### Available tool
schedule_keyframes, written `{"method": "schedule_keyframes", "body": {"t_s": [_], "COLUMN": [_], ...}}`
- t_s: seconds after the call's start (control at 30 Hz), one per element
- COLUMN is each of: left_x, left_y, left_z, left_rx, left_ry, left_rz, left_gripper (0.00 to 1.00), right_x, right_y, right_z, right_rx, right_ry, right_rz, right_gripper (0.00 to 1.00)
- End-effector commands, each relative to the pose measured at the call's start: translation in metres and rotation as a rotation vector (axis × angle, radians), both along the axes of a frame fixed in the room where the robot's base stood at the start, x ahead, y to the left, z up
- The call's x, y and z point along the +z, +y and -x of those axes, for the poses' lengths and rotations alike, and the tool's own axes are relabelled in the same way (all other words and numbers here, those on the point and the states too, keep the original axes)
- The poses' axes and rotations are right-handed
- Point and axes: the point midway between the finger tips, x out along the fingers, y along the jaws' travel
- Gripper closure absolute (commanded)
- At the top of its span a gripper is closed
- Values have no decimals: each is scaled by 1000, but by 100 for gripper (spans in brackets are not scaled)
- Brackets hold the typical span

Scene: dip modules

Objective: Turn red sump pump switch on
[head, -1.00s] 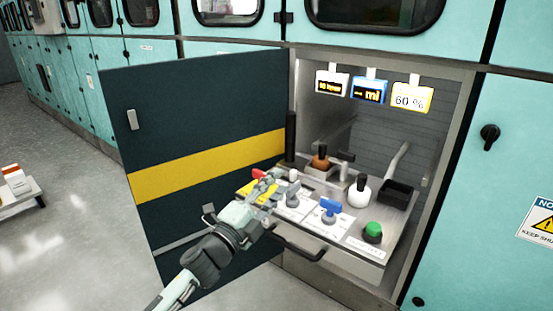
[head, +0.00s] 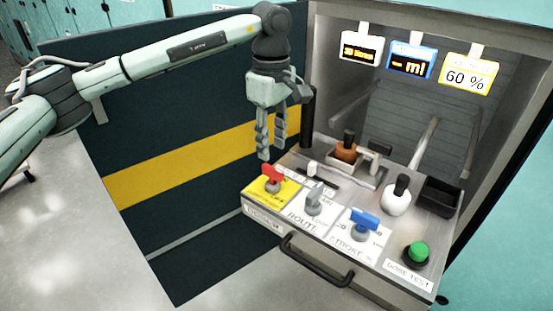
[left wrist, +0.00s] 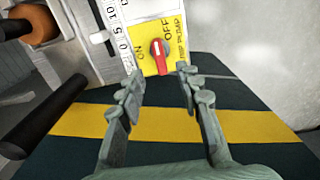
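The red sump pump switch (head: 273,175) sits on a yellow plate (head: 262,187) at the left front corner of the pulled-out control panel. In the left wrist view the red switch (left wrist: 159,58) lies between the printed words ON and OFF, its long side nearly upright in the picture. Its exact setting is hard to tell. My left gripper (head: 270,147) points down above the switch, fingers apart and empty. In the left wrist view the open fingers (left wrist: 160,78) frame the space just below the switch, not touching it. My right gripper is out of view.
Beside the switch are a grey lever (head: 314,197), a blue knob (head: 364,221) and a green button (head: 417,252). A black post (head: 307,118) stands close to my gripper. The open dark door (head: 190,215) is behind. A handle (head: 316,262) fronts the panel.

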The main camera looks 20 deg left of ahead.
Motion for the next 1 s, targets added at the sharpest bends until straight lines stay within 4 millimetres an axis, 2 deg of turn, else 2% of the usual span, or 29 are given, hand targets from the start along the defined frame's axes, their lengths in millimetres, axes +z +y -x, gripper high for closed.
{"method": "schedule_keyframes", "body": {"t_s": [0.1,0.3,0.5,0.73,1.0], "left_x": [-21,-50,-62,-63,-62], "left_y": [0,-1,-1,-1,-2], "left_z": [1,1,1,1,1], "left_rx": [0,0,0,0,0], "left_ry": [6,3,2,2,2], "left_rz": [1,3,6,6,6], "left_gripper": [66,66,66,66,99], "right_x": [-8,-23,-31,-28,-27], "right_y": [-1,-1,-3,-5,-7], "right_z": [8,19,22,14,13], "right_rx": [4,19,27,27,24], "right_ry": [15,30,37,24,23], "right_rz": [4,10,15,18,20], "right_gripper": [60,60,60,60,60]}}
